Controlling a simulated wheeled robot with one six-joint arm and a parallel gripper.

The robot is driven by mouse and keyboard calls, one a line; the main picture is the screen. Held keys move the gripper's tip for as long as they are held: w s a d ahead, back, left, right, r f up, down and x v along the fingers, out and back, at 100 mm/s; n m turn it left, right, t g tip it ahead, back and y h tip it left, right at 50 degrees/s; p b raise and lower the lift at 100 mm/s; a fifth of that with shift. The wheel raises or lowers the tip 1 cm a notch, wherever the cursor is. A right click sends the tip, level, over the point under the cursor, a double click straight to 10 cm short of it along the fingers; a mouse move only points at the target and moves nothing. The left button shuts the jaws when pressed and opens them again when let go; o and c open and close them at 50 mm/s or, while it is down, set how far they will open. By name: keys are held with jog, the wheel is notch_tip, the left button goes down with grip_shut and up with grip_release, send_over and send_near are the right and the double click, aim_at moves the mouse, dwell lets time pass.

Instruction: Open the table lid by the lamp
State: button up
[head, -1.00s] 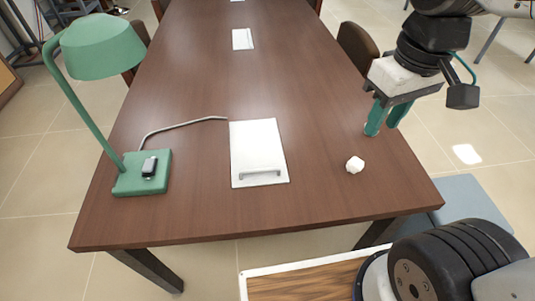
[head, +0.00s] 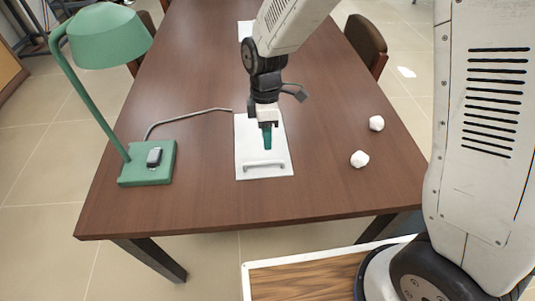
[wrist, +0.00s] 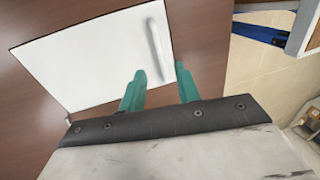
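The white table lid (head: 247,152) lies flat in the brown table top, right of the green lamp (head: 104,38). Its grey bar handle (head: 264,164) is near the lid's front edge. My gripper (head: 267,147) points down over the lid, just behind the handle in the head view. In the wrist view the lid (wrist: 90,62) fills the upper left, and the handle (wrist: 155,48) shows beyond the gap between my green fingertips (wrist: 159,75). The fingers are apart with nothing between them. The height above the lid is hard to tell.
The lamp base (head: 147,165) and its grey cable (head: 185,114) are left of the lid. Two white lumps (head: 360,159) (head: 376,123) lie on the table to the right. A second white panel (head: 245,30) is farther back. The table's front strip is clear.

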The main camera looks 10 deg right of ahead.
aim_at(267, 155)
jog(key=f, duration=0.3)
jog(key=s+f, duration=0.1)
jog(key=f, duration=0.3)
jog(key=shift+s, duration=0.2)
jog(key=shift+r, duration=0.1)
grip_shut()
